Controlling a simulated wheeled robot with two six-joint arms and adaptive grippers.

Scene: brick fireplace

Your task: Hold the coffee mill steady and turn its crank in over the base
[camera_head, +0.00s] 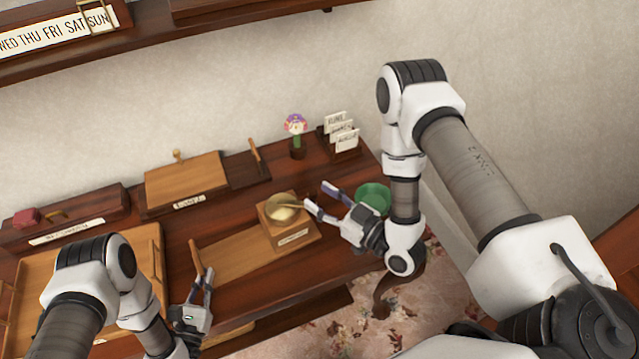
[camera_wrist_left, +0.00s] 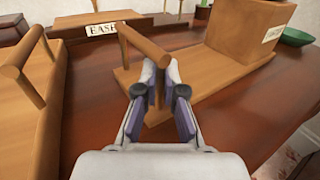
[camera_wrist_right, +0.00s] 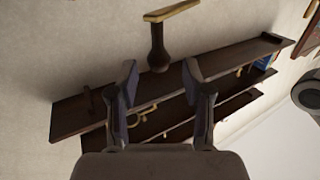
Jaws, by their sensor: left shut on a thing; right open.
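The coffee mill (camera_head: 297,238) is a wooden box with a brass bowl on top, on a long wooden base (camera_head: 235,258) reaching left. My right gripper (camera_head: 321,197) is open and empty just right of the mill's top. In the right wrist view, the crank's dark knob (camera_wrist_right: 158,52) on a brass arm (camera_wrist_right: 172,11) lies ahead of the open fingers, apart from them.
A green bowl (camera_head: 373,195) stands right of the mill, partly behind my right gripper. A flower pot (camera_head: 297,150) and a card holder (camera_head: 342,140) stand behind. A wooden tray (camera_head: 150,240) lies left, partly behind my left arm. A shelf (camera_head: 150,35) is on the wall.

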